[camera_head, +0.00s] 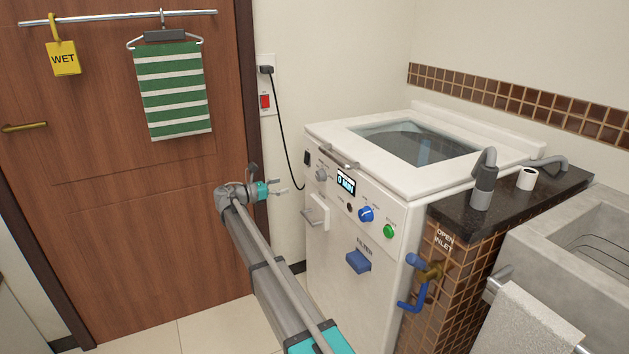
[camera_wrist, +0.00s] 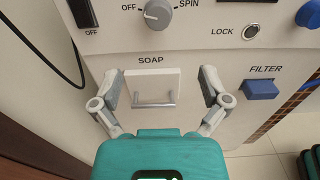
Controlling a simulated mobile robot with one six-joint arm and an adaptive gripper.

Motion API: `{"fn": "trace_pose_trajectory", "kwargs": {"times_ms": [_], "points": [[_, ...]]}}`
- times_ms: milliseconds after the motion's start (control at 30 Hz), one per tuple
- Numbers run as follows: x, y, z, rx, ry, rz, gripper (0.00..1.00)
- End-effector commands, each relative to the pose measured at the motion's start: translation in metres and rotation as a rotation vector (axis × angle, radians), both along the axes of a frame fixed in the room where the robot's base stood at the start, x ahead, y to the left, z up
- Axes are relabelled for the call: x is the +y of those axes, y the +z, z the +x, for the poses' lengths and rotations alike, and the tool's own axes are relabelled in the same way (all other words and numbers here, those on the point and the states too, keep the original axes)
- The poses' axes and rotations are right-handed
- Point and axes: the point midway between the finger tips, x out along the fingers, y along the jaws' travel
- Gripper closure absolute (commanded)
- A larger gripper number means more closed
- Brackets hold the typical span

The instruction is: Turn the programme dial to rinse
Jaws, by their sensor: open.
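A grey dial (camera_wrist: 158,14) on the washing machine's front panel has OFF printed at its left and SPIN at its right. Its upper labels are cut off in the wrist view, and no rinse mark is legible. The grey dial also shows in the head view (camera_head: 321,174), at the panel's left. A blue dial (camera_head: 366,214) sits further right, its small labels unreadable. My gripper (camera_wrist: 162,85) is open and empty, its fingers spread in front of the soap drawer (camera_wrist: 170,83), below the grey dial. In the head view my gripper (camera_head: 279,187) is left of the machine, apart from the dials.
A lit display (camera_head: 346,184), a green button (camera_head: 389,231) and a blue filter handle (camera_head: 358,262) are on the machine's front. A metal handle (camera_head: 340,157) juts out above the panel. A cable (camera_head: 283,140) hangs behind. Open floor lies before the door (camera_head: 120,230).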

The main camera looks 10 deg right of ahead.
Motion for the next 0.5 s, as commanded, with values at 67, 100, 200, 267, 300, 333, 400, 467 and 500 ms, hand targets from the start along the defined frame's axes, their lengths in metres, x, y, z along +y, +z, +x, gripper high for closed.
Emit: {"fn": "trace_pose_trajectory", "kwargs": {"times_ms": [67, 100, 200, 267, 300, 333, 400, 467, 500], "points": [[0.000, 0.000, 0.000, -0.001, 0.000, 0.001, 0.05], [0.000, 0.000, 0.000, -0.001, 0.000, 0.001, 0.05], [-0.001, 0.000, 0.000, -0.001, 0.000, 0.001, 0.05], [-0.003, 0.000, 0.001, 0.000, -0.001, 0.002, 0.05], [-0.005, 0.000, 0.001, -0.001, -0.001, 0.003, 0.05], [-0.006, 0.000, 0.002, -0.001, -0.001, 0.003, 0.05], [-0.010, 0.000, 0.003, -0.001, -0.001, 0.003, 0.05], [-0.015, 0.000, 0.004, -0.001, -0.001, 0.003, 0.05], [-0.019, 0.000, 0.006, -0.001, -0.002, 0.003, 0.05]]}}
